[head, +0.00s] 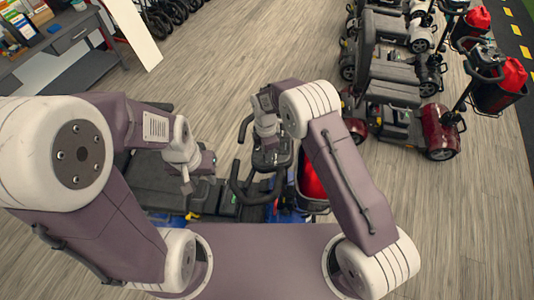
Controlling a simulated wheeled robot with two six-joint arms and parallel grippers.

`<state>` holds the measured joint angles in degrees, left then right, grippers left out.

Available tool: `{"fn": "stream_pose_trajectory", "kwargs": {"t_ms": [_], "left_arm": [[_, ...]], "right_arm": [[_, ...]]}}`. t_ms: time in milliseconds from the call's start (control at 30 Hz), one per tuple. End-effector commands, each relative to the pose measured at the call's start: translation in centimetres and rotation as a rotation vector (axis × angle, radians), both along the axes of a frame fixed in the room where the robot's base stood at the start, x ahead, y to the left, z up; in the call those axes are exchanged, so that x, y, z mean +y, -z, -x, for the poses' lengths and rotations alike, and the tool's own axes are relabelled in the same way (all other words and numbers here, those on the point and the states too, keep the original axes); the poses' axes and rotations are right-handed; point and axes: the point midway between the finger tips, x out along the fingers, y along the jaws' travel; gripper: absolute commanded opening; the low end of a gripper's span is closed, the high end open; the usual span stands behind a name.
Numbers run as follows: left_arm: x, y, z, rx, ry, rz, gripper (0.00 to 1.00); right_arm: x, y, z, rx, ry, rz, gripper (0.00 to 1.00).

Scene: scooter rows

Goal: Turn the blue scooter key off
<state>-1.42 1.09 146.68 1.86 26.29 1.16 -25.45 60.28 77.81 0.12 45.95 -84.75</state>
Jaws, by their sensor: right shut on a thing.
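The blue scooter (284,214) stands right in front of my body, mostly covered by my arms; only patches of blue bodywork show. Its black handlebar (238,190) and console are at the middle, and its dark seat (150,178) is to the left. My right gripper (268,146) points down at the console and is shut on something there. The key is too small and hidden to make out, so I cannot tell its position. My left gripper (187,184) hangs over the seat area, apart from the console; its fingers are too small to judge.
A red bag in a black basket (312,190) sits right of the handlebar, close to my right arm. More scooters, one dark red (440,132), stand in rows at upper right. A grey desk (72,36) is at upper left. Wood floor between is clear.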

Motion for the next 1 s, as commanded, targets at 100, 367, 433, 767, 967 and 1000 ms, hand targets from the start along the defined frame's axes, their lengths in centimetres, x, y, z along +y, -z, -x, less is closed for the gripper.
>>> {"fn": "stream_pose_trajectory", "kwargs": {"t_ms": [100,367,433,767,967,1000], "left_arm": [[0.00,0.15,-0.01,0.000,0.000,0.000,0.36],[0.00,0.23,0.00,0.000,0.000,0.000,0.36],[0.01,0.23,0.00,0.000,0.000,0.000,0.36],[0.00,0.22,0.00,0.000,0.000,0.000,0.36],[0.00,0.23,0.00,0.000,0.000,0.000,0.36],[0.01,0.24,0.00,0.000,0.000,0.000,0.36]], "right_arm": [[0.02,-0.12,-0.25,0.000,-0.040,-0.002,0.00],[0.02,-0.19,-0.26,0.006,-0.081,-0.003,0.00],[0.03,-0.21,-0.27,0.006,-0.084,-0.003,0.00],[0.06,-0.25,-0.33,0.004,-0.087,-0.004,0.17],[0.05,-0.16,-0.23,0.007,-0.085,-0.003,0.36],[0.05,-0.15,-0.21,0.008,-0.085,-0.002,0.36]]}}
